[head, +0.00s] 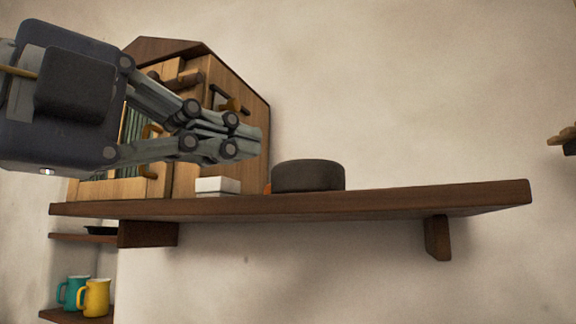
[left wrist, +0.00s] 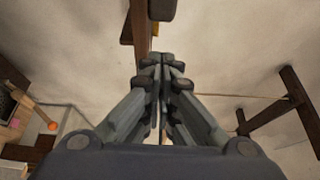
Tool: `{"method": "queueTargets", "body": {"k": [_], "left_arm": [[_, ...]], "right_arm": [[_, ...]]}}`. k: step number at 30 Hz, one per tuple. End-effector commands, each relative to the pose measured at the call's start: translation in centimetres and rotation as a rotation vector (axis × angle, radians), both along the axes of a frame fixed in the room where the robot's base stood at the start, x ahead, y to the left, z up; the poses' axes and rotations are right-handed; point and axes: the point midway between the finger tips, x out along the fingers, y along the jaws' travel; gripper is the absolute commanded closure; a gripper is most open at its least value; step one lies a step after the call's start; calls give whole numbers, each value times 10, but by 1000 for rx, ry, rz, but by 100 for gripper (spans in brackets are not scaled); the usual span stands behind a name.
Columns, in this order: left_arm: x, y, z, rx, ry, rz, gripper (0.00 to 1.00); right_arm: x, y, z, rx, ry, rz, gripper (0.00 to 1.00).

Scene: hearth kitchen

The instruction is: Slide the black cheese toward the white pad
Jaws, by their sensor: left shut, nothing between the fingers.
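The black cheese (head: 308,176), a dark round wheel, lies flat on the wooden wall shelf (head: 400,200). A dark shape at the top of the left wrist view (left wrist: 162,9) looks like the same cheese. A small white block, likely the white pad (head: 217,187), sits on the shelf to the left of the cheese, with a gap between them. My left gripper (head: 258,142) is shut and empty. It is above the shelf, up and left of the cheese, and looks apart from it. Its fingers also show in the left wrist view (left wrist: 162,58). My right gripper is not in view.
A wooden house-shaped cabinet (head: 235,150) stands at the shelf's left, behind my left gripper. A small orange thing (head: 267,188) peeks out beside the cheese. The shelf right of the cheese is clear. A teal mug (head: 70,293) and yellow mug (head: 96,298) stand lower left.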

Motion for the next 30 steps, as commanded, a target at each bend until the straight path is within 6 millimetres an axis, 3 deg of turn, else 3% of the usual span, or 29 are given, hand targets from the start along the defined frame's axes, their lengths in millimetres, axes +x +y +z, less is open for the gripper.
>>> {"method": "queueTargets", "body": {"k": [5,17,24,30], "left_arm": [[14,-12,3,1,6,6,100],[74,-71,4,1,6,3,100],[104,-67,3,-1,6,4,100],[111,-67,1,0,3,2,100]], "right_arm": [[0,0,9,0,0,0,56],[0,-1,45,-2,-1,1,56],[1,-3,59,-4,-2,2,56],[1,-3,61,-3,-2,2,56]]}}
